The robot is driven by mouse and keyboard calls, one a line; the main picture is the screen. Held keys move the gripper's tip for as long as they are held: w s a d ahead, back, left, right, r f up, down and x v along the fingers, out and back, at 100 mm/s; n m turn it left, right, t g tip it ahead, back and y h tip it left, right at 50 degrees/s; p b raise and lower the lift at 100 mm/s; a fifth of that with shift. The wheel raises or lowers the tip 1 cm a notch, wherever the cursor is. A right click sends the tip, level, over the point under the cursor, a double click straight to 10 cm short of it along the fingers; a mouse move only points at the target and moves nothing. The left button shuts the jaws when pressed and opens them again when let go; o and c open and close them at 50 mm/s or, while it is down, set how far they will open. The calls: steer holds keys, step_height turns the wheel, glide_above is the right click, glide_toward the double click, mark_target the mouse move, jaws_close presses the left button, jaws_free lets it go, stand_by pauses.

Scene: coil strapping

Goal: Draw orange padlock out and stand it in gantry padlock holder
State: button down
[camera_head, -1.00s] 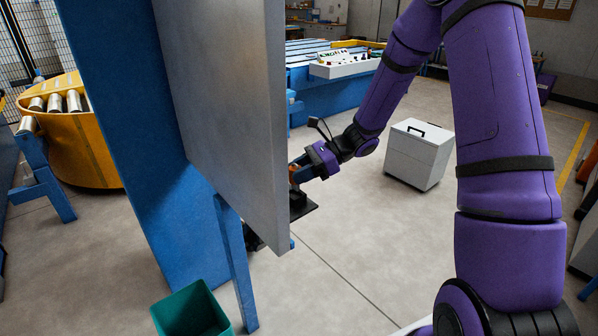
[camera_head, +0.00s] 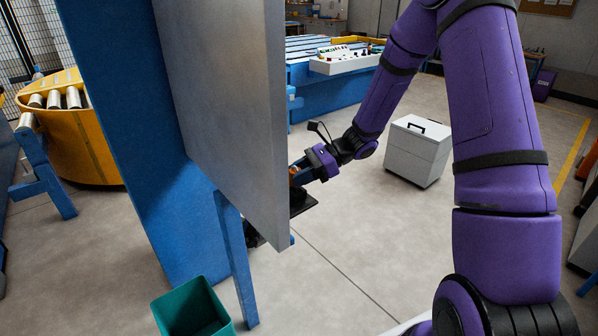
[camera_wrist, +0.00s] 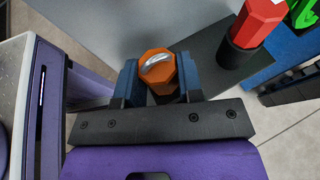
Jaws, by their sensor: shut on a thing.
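The orange padlock (camera_wrist: 158,72), with a silver shackle on top, is between the blue fingers of my gripper (camera_wrist: 158,85) in the wrist view. The fingers are shut on it from both sides. It is over or at a dark shelf (camera_wrist: 208,58), and I cannot tell whether its base is in a holder. In the head view my gripper (camera_head: 308,172) is beside the right edge of the grey panel, and only a little orange shows there. The shelf (camera_head: 305,207) is partly hidden behind the panel.
In the wrist view a red padlock (camera_wrist: 258,22) stands in a black cup (camera_wrist: 237,55), with a green thing (camera_wrist: 303,14) beyond. A large grey panel (camera_head: 230,90) on a blue post blocks the left. A teal bin (camera_head: 190,310) and a white cabinet (camera_head: 417,152) stand on the floor.

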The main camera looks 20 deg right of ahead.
steer(key=shift+f, duration=0.9)
steer(key=c, duration=0.7)
jaws_free()
steer(key=v, duration=1)
steer(key=shift+d+r, duration=0.25)
steer(key=shift+d, duration=0.05)
